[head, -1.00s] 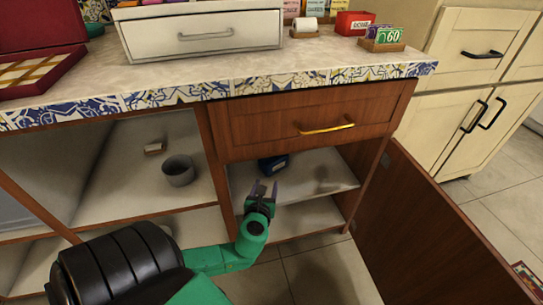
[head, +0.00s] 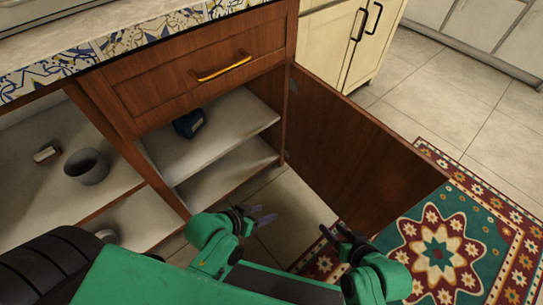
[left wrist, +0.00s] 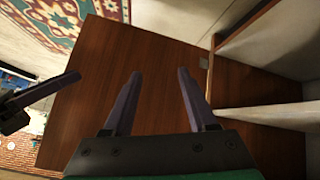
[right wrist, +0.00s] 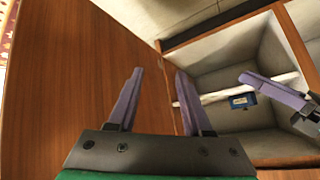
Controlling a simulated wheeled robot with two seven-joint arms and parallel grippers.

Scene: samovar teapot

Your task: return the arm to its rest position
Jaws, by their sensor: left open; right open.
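My left gripper (head: 266,216) is open and empty, in front of the open cabinet and over the floor. My right gripper (head: 335,231) is open and empty a short way to its right, below the open cabinet door. The two grippers are apart and point roughly toward the cabinet. In the left wrist view the open left fingers (left wrist: 160,74) face the brown door, and the right gripper shows at the left edge. In the right wrist view the open right fingers (right wrist: 158,71) have nothing between them, and the left gripper shows at the right edge.
The brown cabinet door (head: 360,150) stands open to the right. A dark blue object (head: 188,123) sits on the upper shelf (head: 225,135). A grey cup (head: 86,166) and a small pale object (head: 46,154) are in the left compartment. A patterned rug (head: 440,245) lies on the floor at right.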

